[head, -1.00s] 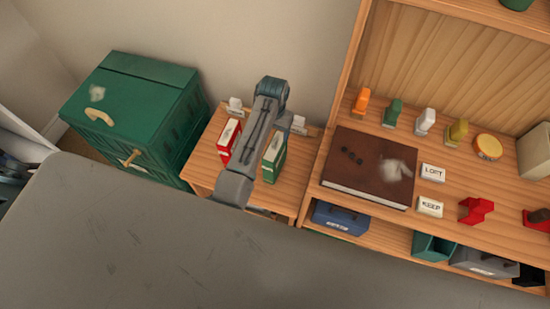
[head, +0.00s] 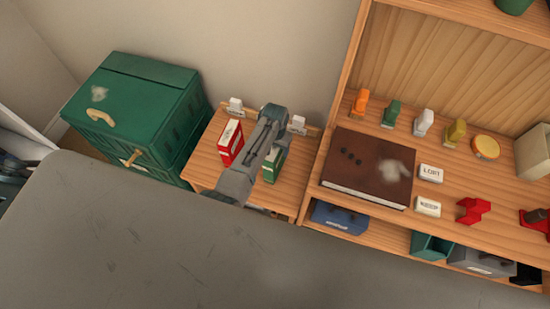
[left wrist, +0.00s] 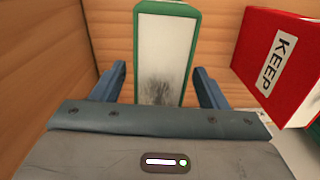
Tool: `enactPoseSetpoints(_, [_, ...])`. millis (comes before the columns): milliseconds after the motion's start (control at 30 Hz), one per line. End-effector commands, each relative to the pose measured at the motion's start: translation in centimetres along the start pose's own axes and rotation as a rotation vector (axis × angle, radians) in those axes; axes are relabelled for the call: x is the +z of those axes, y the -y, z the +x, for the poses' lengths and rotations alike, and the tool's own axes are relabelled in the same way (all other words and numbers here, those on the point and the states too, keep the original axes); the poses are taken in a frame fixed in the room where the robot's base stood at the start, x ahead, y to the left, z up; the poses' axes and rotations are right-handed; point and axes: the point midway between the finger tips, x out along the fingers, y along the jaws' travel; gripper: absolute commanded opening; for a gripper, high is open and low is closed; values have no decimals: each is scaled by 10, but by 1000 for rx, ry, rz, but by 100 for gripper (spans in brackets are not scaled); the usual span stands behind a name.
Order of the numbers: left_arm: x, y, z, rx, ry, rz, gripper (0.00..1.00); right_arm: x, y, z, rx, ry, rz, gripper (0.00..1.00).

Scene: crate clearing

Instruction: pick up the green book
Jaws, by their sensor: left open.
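The green book (head: 274,165) stands upright on the small wooden stand, partly hidden by my left arm in the head view. In the left wrist view the green book (left wrist: 165,55) shows a green border around a pale, smudged face, straight ahead. My left gripper (left wrist: 158,80) is open, with one blue finger on each side of the book's lower part in the picture. I cannot tell whether the fingers touch it. In the head view my arm hides the fingertips. My right gripper is in neither view.
A red book (head: 230,142), labelled KEEP in the left wrist view (left wrist: 275,65), stands beside the green one. A green lidded crate (head: 135,110) stands to the left. A shelf to the right holds a brown book (head: 366,168) and small items. White tags stand behind the books.

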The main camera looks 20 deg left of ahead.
Motion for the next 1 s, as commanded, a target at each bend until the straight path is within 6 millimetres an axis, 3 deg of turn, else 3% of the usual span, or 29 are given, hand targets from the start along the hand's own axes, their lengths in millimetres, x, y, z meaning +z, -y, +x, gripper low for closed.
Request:
enactPoseSetpoints(133, [0,0,0,0,0,0,65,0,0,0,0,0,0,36])
enactPoseSetpoints(467, [0,0,0,0,-1,0,0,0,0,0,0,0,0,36])
enactPoseSetpoints(833, [-1,0,-3,0,-3,0,0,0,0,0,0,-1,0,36])
enactPoseSetpoints(1000, [-2,0,-14,0,-5,0,0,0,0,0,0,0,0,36])
